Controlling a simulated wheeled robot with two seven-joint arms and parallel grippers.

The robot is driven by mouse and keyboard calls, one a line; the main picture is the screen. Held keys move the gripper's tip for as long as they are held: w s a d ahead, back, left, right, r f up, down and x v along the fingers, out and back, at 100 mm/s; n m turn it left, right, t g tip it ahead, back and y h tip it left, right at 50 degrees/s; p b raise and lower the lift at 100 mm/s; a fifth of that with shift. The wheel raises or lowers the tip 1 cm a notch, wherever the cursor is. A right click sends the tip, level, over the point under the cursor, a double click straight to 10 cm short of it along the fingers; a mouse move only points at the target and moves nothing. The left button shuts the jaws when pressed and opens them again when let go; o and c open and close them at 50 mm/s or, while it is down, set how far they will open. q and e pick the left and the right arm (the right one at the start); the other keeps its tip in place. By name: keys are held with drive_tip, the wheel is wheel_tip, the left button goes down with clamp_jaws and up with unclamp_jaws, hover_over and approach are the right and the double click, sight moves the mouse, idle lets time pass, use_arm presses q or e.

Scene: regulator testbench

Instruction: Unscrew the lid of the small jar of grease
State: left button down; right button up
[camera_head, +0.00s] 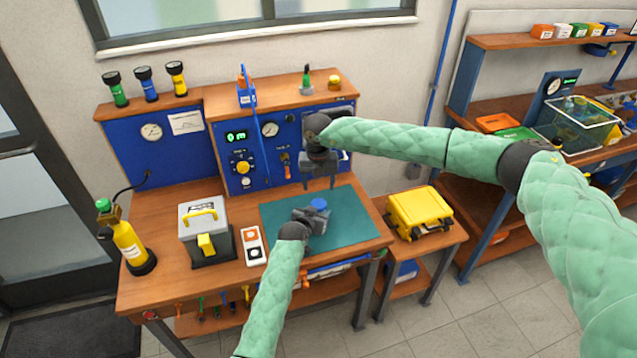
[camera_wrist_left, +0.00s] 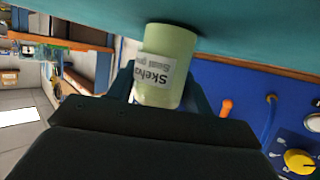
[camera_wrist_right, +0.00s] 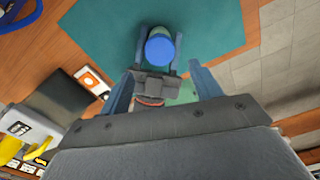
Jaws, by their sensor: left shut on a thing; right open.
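The small jar of grease (camera_wrist_left: 172,62) has a pale green body with a white label and stands on the green mat (camera_head: 275,232). Its blue lid (camera_head: 319,204) faces up and shows also in the right wrist view (camera_wrist_right: 160,48). My left gripper (camera_head: 316,214) is shut on the jar's body from the front, with a finger on each side. My right gripper (camera_head: 319,184) is open and empty, pointing down above and behind the jar, apart from the lid. In the right wrist view its open fingers (camera_wrist_right: 160,90) frame my left gripper below the lid.
A blue gauge panel (camera_head: 262,150) rises behind. A yellow case (camera_head: 418,212) sits on a side table. The mat around the jar is clear.

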sight(319, 203)
drive_tip(key=shift+f+m, duration=0.15)
drive_tip(key=shift+m, duration=0.45)
drive_tip(key=shift+f, duration=3.9)
drive_tip(key=c, duration=1)
drive_tip(key=shift+n, duration=1.8)
drive_tip(key=o, duration=1.1)
